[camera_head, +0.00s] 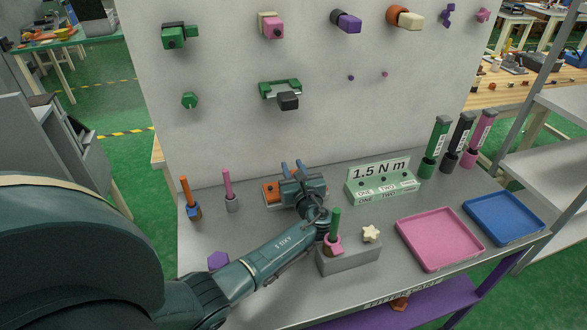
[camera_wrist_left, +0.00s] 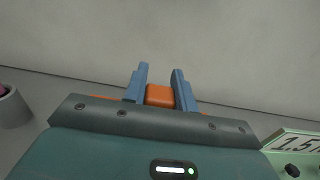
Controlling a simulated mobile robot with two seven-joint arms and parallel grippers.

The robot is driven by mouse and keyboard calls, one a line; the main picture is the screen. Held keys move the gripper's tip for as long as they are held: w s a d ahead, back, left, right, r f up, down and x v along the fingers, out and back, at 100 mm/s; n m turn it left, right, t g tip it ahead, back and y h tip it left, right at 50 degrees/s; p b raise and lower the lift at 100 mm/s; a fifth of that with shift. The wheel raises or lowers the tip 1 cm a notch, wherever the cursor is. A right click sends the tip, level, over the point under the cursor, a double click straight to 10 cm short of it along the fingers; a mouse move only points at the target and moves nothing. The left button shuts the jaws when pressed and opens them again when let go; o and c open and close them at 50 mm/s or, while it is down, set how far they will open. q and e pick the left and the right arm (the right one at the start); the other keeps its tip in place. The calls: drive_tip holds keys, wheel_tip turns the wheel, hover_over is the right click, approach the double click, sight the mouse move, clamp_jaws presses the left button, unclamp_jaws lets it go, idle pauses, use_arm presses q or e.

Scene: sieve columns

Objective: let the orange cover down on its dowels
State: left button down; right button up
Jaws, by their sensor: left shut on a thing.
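The orange cover (camera_head: 271,192) is at the back middle of the grey table, mostly hidden behind my left gripper (camera_head: 291,168). In the left wrist view my left gripper (camera_wrist_left: 159,82) has its blue fingers on either side of an orange block-like part of the cover (camera_wrist_left: 160,96), shut on it. A thin orange strip shows on both sides behind the gripper body. A pale edge shows beneath the cover. The dowels are hidden, and I cannot tell how far the cover is above its seat. My right gripper is not in view.
A green "1.5 N m" stand (camera_head: 382,182) is close on the right. A grey block (camera_head: 348,259) with pegs sits in front, near my forearm. Pink (camera_head: 440,238) and blue (camera_head: 503,216) trays lie to the right. Upright orange (camera_head: 187,197) and pink (camera_head: 229,190) tools stand left. A wall rises behind.

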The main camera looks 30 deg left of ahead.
use_arm(q)
drive_tip(key=shift+f, duration=0.3)
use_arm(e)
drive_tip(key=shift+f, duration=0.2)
use_arm(q)
drive_tip(key=c, duration=1.1)
unclamp_jaws()
drive_tip(key=shift+f, duration=0.15)
drive_tip(key=shift+o, duration=0.2)
drive_tip(key=shift+s, duration=0.1)
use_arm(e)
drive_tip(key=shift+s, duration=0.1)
